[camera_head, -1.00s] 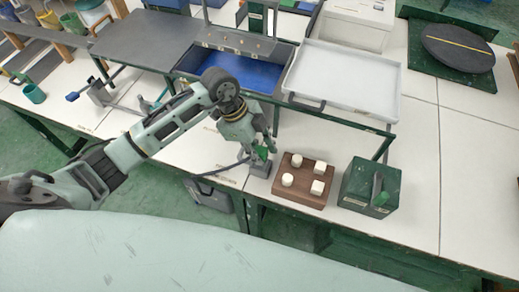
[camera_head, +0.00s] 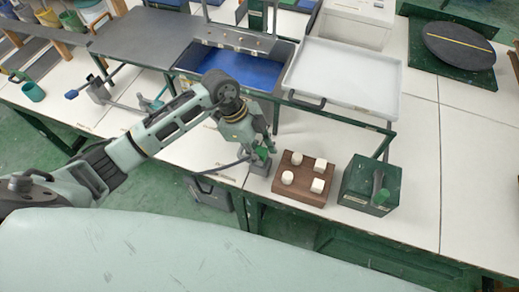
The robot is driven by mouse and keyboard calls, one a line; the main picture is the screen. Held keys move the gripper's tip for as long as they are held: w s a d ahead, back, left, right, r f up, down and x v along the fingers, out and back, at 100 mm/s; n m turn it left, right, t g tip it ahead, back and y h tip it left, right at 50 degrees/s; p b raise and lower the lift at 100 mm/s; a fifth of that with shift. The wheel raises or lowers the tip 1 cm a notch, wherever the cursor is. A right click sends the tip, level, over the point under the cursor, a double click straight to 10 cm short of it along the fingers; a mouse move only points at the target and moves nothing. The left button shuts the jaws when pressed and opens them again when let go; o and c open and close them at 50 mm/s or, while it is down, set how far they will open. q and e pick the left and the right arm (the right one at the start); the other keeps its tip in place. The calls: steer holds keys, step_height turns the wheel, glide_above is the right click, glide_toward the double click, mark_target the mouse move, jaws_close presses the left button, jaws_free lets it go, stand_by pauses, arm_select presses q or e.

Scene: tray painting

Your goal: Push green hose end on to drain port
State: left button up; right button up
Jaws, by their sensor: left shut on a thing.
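My left gripper (camera_head: 263,147) points down at the front edge of the white bench, left of the wooden block. It is shut on the green hose end (camera_head: 262,153), which shows between its fingertips. A dark hose (camera_head: 222,168) runs from there to the left and down over the bench edge. A small grey block (camera_head: 260,167), which may carry the drain port, stands directly under the fingertips. The port itself is hidden, and I cannot tell whether the hose end touches it. My right gripper is not in view.
A wooden block (camera_head: 301,196) with several white knobs lies just right of the gripper. A dark green box (camera_head: 369,187) stands further right. Behind are a blue basin (camera_head: 239,67) and a raised white tray (camera_head: 345,80). A grey bin (camera_head: 208,192) is below the bench edge.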

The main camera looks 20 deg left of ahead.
arm_select(q)
steer(key=shift+f, duration=0.3)
stand_by(0.5)
steer(key=o, duration=1.1)
steer(key=shift+o, duration=0.2)
steer(key=shift+o, duration=0.3)
steer(key=o, duration=0.4)
steer(key=shift+o, duration=0.2)
step_height(320, 180, up, 6)
steer(key=p, duration=0.6)
